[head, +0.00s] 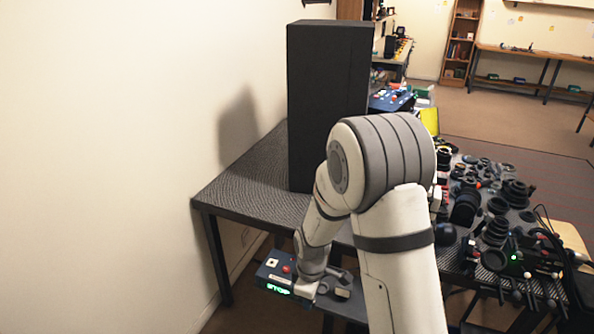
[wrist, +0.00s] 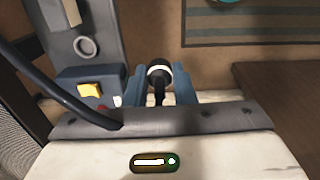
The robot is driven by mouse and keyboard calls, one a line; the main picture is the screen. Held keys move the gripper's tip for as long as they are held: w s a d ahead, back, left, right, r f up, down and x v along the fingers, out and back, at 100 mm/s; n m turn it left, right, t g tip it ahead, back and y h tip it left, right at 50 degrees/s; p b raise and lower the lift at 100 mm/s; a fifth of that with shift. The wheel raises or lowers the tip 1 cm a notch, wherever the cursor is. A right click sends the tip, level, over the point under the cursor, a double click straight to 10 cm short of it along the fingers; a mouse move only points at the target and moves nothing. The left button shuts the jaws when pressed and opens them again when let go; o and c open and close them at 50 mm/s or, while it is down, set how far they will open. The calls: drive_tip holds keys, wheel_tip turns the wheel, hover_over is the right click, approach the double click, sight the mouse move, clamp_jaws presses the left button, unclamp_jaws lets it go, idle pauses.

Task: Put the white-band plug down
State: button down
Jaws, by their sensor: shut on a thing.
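In the wrist view, the white-band plug (wrist: 158,73) is a dark, rounded piece with a white ring around it. My gripper (wrist: 160,82) is shut on it, with one blue finger on each side. The plug's dark lower part shows between the fingers. I cannot tell whether the plug touches anything beyond the fingers. In the head view, my arm reaches down beside the front of the bench, and the plug cannot be made out there.
A blue box (wrist: 88,90) with a yellow switch stands left of my gripper, below a grey panel (wrist: 88,25) with a round socket. A dark cable (wrist: 60,92) curves nearby. In the head view, a tall black box (head: 318,90) stands on the bench (head: 245,185); many dark parts crowd its right side.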

drive_tip(key=w+d+m+p, duration=0.1)
drive_tip(key=w+d+m, duration=0.3)
drive_tip(key=d+m, duration=0.8)
drive_tip(key=shift+w+r+m, duration=0.15)
drive_tip(key=shift+m, duration=0.75)
